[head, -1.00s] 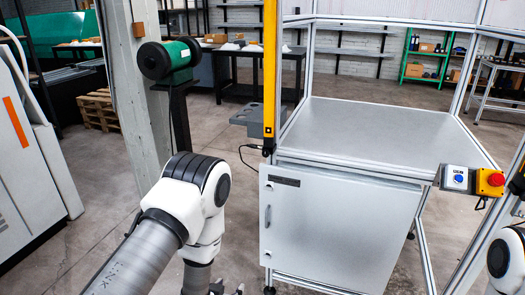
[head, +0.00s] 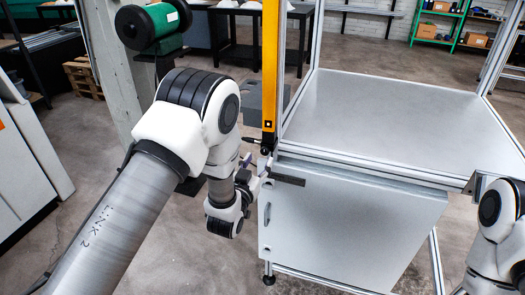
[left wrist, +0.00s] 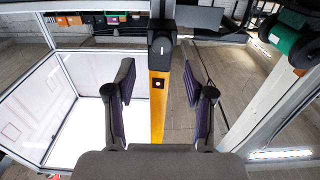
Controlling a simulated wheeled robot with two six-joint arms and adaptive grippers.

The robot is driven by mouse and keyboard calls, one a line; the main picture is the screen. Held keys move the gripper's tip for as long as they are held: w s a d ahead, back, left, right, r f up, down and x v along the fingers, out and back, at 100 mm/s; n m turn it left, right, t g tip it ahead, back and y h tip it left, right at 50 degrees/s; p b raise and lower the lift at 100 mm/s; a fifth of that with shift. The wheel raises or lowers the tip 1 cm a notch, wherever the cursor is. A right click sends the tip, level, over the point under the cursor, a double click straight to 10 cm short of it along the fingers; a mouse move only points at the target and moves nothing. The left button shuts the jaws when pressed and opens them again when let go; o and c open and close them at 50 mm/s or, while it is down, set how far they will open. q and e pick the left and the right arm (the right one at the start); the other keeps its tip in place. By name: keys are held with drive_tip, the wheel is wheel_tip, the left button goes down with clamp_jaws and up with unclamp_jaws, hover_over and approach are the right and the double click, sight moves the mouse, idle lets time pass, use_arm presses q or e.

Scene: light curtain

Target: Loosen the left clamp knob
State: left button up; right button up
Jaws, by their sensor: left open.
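The yellow light curtain post (head: 269,70) stands upright at the left front corner of the frame. A dark clamp part with a rounded face, seemingly the left knob, sits at its lower end (head: 268,143). In the left wrist view this dark knob (left wrist: 164,46) lies beyond the fingertips, roughly centred between them. The post (left wrist: 158,105) runs down the picture between the fingers. My left gripper (head: 257,166) is open with nothing held, just in front of the post's lower end; its two fingers also show in the left wrist view (left wrist: 158,76). Contact cannot be told.
A white cabinet (head: 345,225) with a grey worktop (head: 400,110) stands right of the post. A green and black cylinder (head: 152,25) on a stand is at the upper left. My right arm shows at the right edge, its gripper out of frame.

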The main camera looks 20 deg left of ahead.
sight(264, 152)
use_arm(q)
drive_tip(key=w, duration=0.4)
drive_tip(key=shift+w+a+f+p, duration=0.1)
drive_tip(key=shift+a+f+p, duration=0.05)
drive_tip(key=shift+f+p, duration=0.2)
drive_tip(key=shift+w, duration=0.4)
drive_tip(key=shift+s+r, duration=0.2)
drive_tip(key=shift+w+f, duration=0.15)
clamp_jaws()
use_arm(e)
drive_tip(key=shift+w+r, duration=0.3)
drive_tip(key=shift+r, duration=0.15)
